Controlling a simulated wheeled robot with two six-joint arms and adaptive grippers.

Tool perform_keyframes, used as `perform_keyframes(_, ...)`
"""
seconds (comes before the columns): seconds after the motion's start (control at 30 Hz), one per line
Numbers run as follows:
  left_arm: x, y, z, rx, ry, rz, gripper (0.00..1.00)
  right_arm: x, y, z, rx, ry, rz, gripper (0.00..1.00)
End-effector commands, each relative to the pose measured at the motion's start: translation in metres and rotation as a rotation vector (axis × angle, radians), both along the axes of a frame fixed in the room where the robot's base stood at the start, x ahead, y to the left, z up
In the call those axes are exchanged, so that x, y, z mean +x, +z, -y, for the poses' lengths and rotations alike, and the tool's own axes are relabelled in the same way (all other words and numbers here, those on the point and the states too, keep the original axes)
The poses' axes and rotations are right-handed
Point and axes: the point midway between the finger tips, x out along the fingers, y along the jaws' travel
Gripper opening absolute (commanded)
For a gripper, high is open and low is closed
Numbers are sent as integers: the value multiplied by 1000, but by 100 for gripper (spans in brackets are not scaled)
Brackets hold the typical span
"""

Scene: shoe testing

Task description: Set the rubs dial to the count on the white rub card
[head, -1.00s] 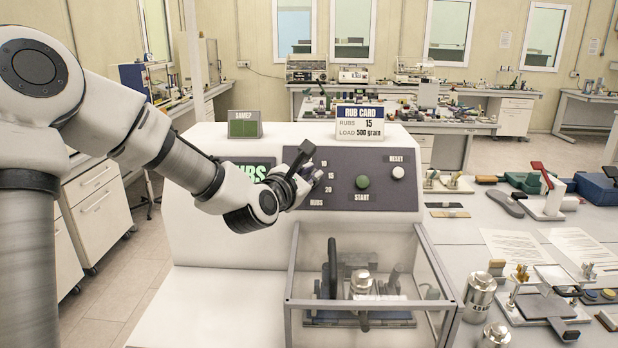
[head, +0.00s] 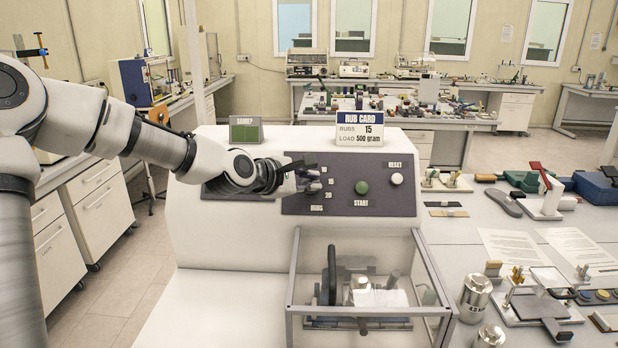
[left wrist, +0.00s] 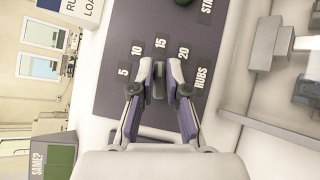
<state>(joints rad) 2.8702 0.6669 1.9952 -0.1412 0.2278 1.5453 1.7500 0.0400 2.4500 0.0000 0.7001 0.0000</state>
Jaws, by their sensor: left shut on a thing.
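The white rub card (head: 360,135) stands on top of the machine and reads RUBS 15, LOAD 500 gram. The rubs dial is on the dark panel, mostly hidden by my left gripper (head: 305,178) in the head view. In the left wrist view the dial knob (left wrist: 158,82) sits between the two fingers of my left gripper (left wrist: 158,72), which is shut on it. The marks 5, 10, 15 and 20 fan around the dial. The narrow knob appears to point toward the 15 mark (left wrist: 161,43). My right gripper is not in view.
Right of the dial are the green START button (head: 361,187) and the white RESET button (head: 397,178). A clear-sided box (head: 360,310) projects below the panel. A small SAME? screen (head: 245,131) stands on the machine's top. The bench at right holds several tools and papers.

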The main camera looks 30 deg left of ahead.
Motion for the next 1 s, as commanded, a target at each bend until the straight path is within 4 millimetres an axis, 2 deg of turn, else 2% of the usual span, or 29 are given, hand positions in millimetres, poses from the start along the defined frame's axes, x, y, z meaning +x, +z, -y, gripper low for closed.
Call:
perform_keyframes(0.43, 0, -2, 0, 8, -8, -9, 0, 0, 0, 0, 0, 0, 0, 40)
perform_keyframes(0.5, 0, -2, 0, 7, -8, -9, 32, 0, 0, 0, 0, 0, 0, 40)
perform_keyframes(0.53, 0, -2, 0, 7, -8, -9, 40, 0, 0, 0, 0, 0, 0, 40)
perform_keyframes(1.0, 0, -2, 0, -6, 5, 2, 40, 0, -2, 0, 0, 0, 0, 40)
